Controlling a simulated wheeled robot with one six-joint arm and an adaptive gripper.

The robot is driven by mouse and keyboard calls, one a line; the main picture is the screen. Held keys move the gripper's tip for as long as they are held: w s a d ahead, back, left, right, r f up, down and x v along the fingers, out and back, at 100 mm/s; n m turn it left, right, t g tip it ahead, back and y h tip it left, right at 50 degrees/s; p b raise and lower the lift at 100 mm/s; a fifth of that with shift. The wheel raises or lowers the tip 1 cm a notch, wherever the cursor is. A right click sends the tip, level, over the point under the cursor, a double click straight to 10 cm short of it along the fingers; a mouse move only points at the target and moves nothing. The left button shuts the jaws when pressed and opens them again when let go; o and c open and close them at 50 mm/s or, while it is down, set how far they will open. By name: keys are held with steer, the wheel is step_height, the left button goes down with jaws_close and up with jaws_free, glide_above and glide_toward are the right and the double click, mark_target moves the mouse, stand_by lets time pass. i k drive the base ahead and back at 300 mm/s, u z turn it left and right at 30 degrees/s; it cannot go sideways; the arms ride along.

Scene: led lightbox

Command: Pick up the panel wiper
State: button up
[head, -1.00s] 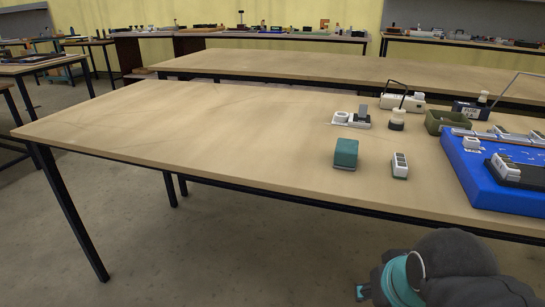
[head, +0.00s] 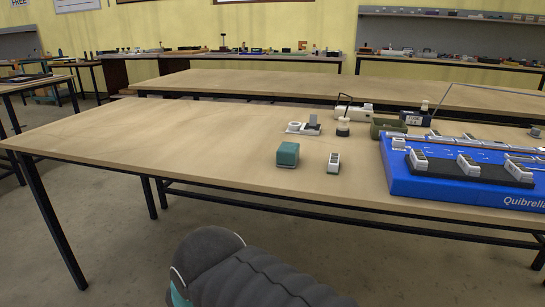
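A teal-green block with a paler bottom edge (head: 288,154) sits on the near wooden table, close to its front edge; it looks like the panel wiper. It stands upright and apart from other things, with nothing on it. Only a dark grey ribbed part of my arm with teal trim shows at the bottom middle, below and in front of the table edge. My gripper's fingers are out of the picture.
A small white switch block (head: 333,162) stands just right of the teal block. A blue lightbox (head: 405,180) fills the right. The table's left half (head: 150,135) is bare.

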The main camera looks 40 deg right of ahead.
mark_target(287, 154)
steer(key=k, duration=0.85)
steer(key=z, duration=1)
steer(key=i, duration=1)
steer(key=k, duration=1)
steer(key=u, duration=1.1)
steer(key=i, duration=0.8)
steer(key=z, duration=1.5)
